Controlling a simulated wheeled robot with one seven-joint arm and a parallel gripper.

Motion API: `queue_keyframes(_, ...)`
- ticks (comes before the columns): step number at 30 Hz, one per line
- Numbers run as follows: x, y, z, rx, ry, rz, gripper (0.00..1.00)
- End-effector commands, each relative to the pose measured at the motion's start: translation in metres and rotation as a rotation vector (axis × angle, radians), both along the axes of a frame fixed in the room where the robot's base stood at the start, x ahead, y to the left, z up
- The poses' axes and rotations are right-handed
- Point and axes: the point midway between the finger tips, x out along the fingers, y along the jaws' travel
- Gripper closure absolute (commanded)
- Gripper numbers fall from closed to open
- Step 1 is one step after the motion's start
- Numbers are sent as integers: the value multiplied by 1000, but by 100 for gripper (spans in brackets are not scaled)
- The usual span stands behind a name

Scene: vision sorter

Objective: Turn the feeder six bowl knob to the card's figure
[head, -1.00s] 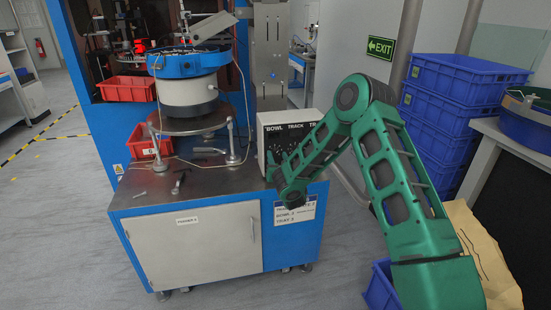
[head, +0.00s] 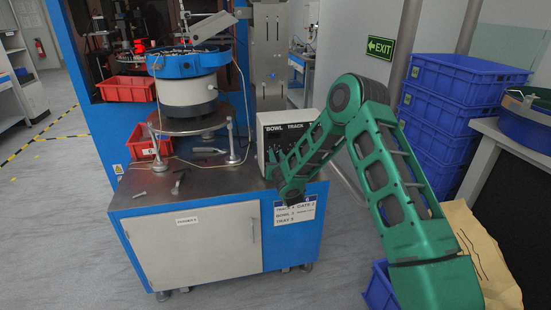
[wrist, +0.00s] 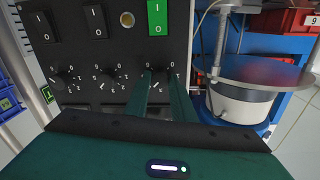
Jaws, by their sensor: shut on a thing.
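The control box (head: 286,122) stands on the feeder bench, with BOWL and TRACK printed along its top. In the wrist view, which is upside down, its black panel has a row of dials with figures around them. My gripper (wrist: 160,80) is shut on the bowl knob (wrist: 158,72), the dial nearest the feeder bowl (head: 188,66). The fingers hide much of this knob, and I cannot tell which figure it points to. The card (head: 295,212) on the bench front has lines for track, gate, bowl and tray. Its bowl figure looks like 3, but the print is small.
The track knob (wrist: 111,76) is close beside my fingers. A green rocker switch (wrist: 157,17) is in line with the held knob. Loose tools lie on the bench top (head: 150,190). Blue crates (head: 455,100) are stacked at the right.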

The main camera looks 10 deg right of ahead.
Motion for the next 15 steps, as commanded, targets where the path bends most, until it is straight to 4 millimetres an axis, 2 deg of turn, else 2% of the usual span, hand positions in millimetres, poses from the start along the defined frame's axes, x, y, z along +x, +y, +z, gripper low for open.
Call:
queue_keyframes(8,0,1,-1,-121,1,1,100)
queue_keyframes(15,0,1,-1,-317,1,1,100)
